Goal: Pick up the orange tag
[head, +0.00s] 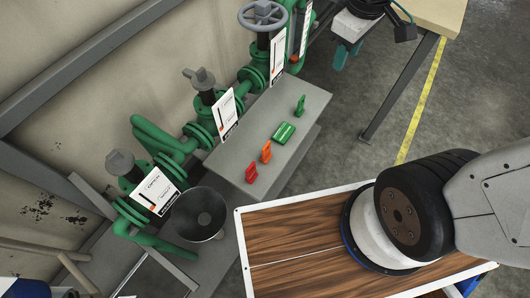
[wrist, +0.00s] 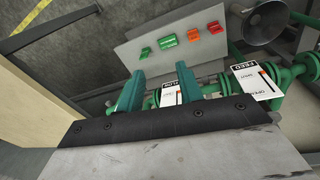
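The orange tag (head: 266,152) stands on the grey shelf (head: 240,163), between a red tag (head: 251,172) and a green one (head: 284,133). The orange tag also shows in the wrist view (wrist: 194,35), in the upper part of the picture. My gripper (head: 347,52) is at the top of the head view, right of the pipes and away from the tags. In the wrist view its two teal fingers (wrist: 161,72) are spread apart with nothing between them. The orange tag lies beyond and to the right of the fingertips there.
Another green tag (head: 300,105) is on the shelf. Green pipes with white label cards (head: 226,115) and a handwheel (head: 262,15) run behind it. A dark funnel-like bowl (head: 199,214) is at the shelf's lower left. A wooden table (head: 435,14) stands at the upper right.

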